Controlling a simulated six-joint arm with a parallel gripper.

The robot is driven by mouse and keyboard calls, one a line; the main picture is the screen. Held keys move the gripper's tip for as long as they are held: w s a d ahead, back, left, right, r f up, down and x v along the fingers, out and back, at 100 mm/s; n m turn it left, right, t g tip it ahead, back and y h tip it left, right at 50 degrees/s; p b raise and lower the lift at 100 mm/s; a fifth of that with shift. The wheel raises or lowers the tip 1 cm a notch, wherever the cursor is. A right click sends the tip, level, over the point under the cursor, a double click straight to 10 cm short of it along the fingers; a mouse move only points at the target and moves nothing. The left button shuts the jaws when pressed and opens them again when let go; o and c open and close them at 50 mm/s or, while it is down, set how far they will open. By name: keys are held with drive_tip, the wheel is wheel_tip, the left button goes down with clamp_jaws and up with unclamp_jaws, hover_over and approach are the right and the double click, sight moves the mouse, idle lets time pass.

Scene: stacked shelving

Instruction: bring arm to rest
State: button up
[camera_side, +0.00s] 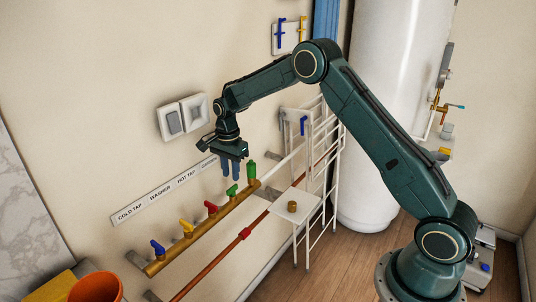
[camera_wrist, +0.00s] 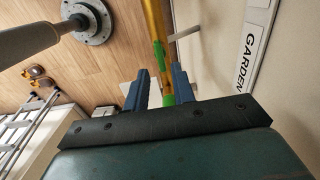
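My gripper (camera_side: 231,173) hangs from my dark green arm, its two blue fingers pointing down, close to the pipe with coloured taps. In the wrist view my gripper (camera_wrist: 161,76) is open, with a clear gap between the fingers. Green tap parts (camera_wrist: 159,52) show in and beyond that gap. In the side view a green-topped tap (camera_side: 252,169) stands just right of the fingers and a green tap handle (camera_side: 233,190) just below them. I cannot tell whether a finger touches either one.
The brass pipe (camera_side: 215,212) also carries red, yellow and blue handles. A label strip (camera_side: 165,192) and white switches (camera_side: 183,117) are on the wall behind. A white wire rack (camera_side: 325,150) and white tank (camera_side: 385,110) stand to the right. An orange bucket (camera_side: 97,288) is at lower left.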

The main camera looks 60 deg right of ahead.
drive_tip(key=shift+s+a+r, duration=0.1)
drive_tip(key=shift+s+r, duration=0.05)
drive_tip(key=shift+r, duration=0.4)
drive_tip(key=s+a+r+n+t, duration=0.15)
drive_tip(key=s+r+n, duration=0.25)
drive_tip(key=s+r, duration=0.5)
drive_tip(key=s+a+r+n+t, duration=0.1)
drive_tip(key=s+a+r+n, duration=0.3)
drive_tip(key=s+r, duration=0.55)
drive_tip(key=s+a+r+n+t, duration=0.1)
drive_tip(key=s+n, duration=0.4)
drive_tip(key=s, duration=0.4)
drive_tip(key=s+n+t, duration=0.2)
drive_tip(key=s+n, duration=0.2)
drive_tip(key=s, duration=0.6)
drive_tip(key=shift+a+r+n, duration=0.35)
drive_tip(key=shift+a+n, duration=0.05)
